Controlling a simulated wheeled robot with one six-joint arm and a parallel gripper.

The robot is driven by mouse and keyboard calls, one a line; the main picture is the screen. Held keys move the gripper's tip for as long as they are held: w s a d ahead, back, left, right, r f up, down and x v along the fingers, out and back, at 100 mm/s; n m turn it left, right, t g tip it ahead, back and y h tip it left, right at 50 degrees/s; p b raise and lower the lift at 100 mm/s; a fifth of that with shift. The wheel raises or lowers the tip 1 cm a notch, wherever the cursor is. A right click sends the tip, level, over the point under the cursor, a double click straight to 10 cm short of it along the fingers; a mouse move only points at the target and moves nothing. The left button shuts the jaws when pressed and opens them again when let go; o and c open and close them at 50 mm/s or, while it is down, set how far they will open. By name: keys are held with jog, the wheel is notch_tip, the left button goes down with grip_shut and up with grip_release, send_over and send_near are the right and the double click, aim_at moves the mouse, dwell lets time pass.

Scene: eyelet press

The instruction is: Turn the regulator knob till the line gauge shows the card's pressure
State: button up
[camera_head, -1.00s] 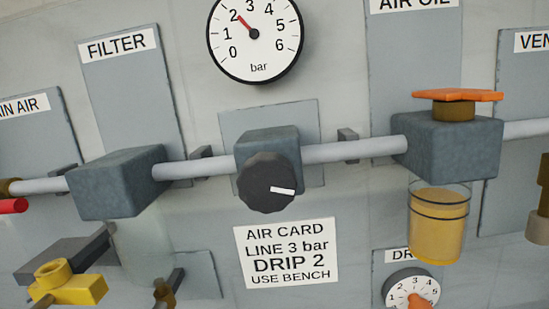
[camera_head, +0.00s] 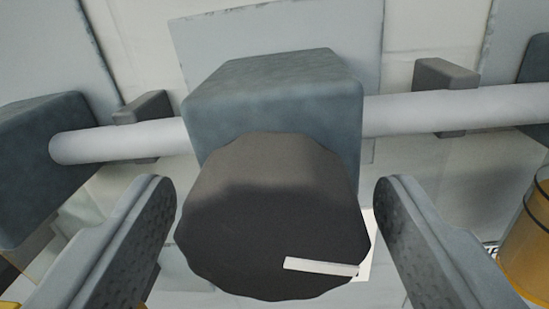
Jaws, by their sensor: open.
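The dark grey regulator knob (camera_head: 265,215) fills the middle of the view, on the front of a blue-grey regulator block (camera_head: 275,95). Its white pointer mark (camera_head: 321,267) lies at the lower right of its face, pointing right and slightly down. My gripper (camera_head: 272,215) is open, with one finger on each side of the knob. A gap shows between the knob and each finger. The line gauge is out of view now. The card is mostly hidden behind the knob and right finger; only a white corner (camera_head: 367,262) shows.
A pale pipe (camera_head: 450,110) runs through the block to both sides, held by brackets (camera_head: 446,97). A filter block (camera_head: 38,165) is at left. An amber oil bowl (camera_head: 530,240) stands at the right edge, near the right finger.

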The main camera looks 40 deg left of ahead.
jog(key=shift+w+a, duration=0.2)
jog(key=c, duration=1)
jog(key=shift+m, duration=0.4)
jog(key=m, duration=0.4)
jog(key=shift+m, duration=2.6)
jog(key=shift+t, duration=0.3)
